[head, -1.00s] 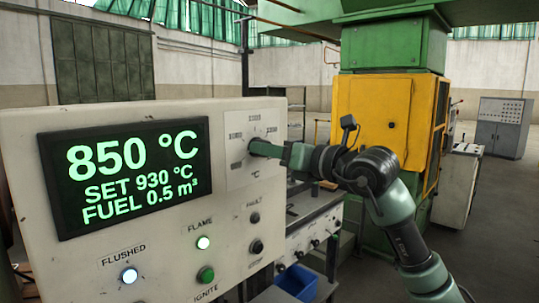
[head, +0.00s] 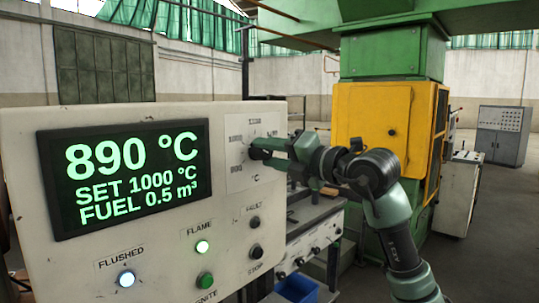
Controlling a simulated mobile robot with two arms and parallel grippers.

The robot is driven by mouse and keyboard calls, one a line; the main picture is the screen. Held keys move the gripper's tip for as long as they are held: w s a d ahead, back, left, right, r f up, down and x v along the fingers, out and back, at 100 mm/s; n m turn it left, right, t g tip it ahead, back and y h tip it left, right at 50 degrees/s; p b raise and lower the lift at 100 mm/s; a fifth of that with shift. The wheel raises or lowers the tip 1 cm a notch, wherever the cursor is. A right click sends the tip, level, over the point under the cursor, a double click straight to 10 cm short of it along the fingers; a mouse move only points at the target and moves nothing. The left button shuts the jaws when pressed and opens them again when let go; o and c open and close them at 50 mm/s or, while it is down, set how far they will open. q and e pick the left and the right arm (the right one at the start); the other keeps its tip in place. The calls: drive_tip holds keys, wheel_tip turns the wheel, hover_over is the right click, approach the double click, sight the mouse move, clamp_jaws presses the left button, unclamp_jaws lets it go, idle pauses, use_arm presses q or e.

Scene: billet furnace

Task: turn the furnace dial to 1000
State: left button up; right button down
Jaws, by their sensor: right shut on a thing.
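The furnace dial (head: 256,153) sits on a white plate at the upper right of the control panel (head: 30,140). My right gripper (head: 263,151) is shut on the dial and hides most of it. The display (head: 125,177) reads 890 °C, SET 1000 °C and FUEL 0.5 m³ in green. My left gripper is not in view.
Below the display are a lit FLUSHED lamp (head: 126,279), a lit FLAME lamp (head: 202,247), a green IGNITE button (head: 204,281) and two black knobs. A yellow and green machine (head: 370,115) stands behind my arm. A grey cabinet (head: 502,135) is far right.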

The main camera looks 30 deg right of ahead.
idle(0.3)
drive_tip(key=c, duration=0.9)
unclamp_jaws()
drive_tip(key=shift+o, duration=0.2)
drive_tip(key=shift+d, duration=0.1)
drive_tip(key=shift+s, duration=0.1)
drive_tip(key=shift+s+d+f+b, duration=0.1)
drive_tip(key=shift+s+b, duration=0.15)
drive_tip(key=shift+b, duration=0.05)
drive_tip(key=b+v, duration=0.2)
drive_tip(key=v, duration=0.5)
